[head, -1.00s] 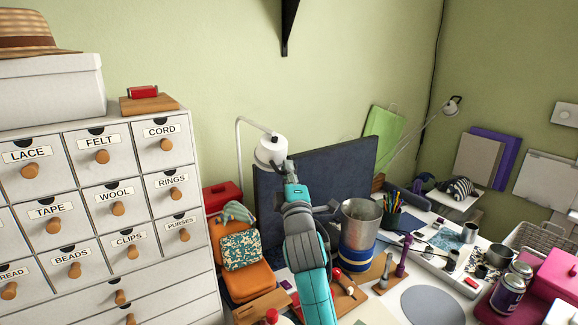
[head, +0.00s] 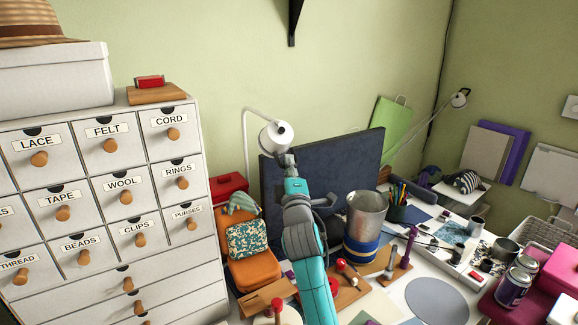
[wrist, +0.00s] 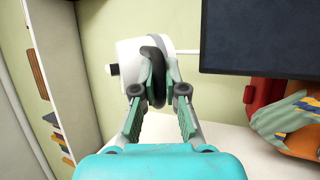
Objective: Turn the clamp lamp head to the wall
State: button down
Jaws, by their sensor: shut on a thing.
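The clamp lamp has a white head (head: 273,137) on a thin white bent arm (head: 246,150), in front of the green wall and above the left end of a dark panel. My gripper (head: 286,160) is at the head's lower right side. In the wrist view, the white lamp head (wrist: 133,62) shows from close up, with a black knob on its left. My gripper (wrist: 158,80) is shut on a dark loop-shaped handle (wrist: 153,70) at the head. The lamp's clamp is hidden behind the panel or other things.
The dark panel (head: 335,165) stands close right of the lamp. A white drawer cabinet (head: 105,215) is at left. An orange bag (head: 258,270) and a metal can (head: 366,215) flank my arm. A second lamp (head: 460,98) is at right.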

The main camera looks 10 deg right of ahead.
jog(key=shift+d+f, duration=0.15)
jog(key=shift+f, duration=0.05)
jog(key=c, duration=1.2)
grip_release()
jog(key=shift+r, duration=0.1)
jog(key=v, duration=1.2)
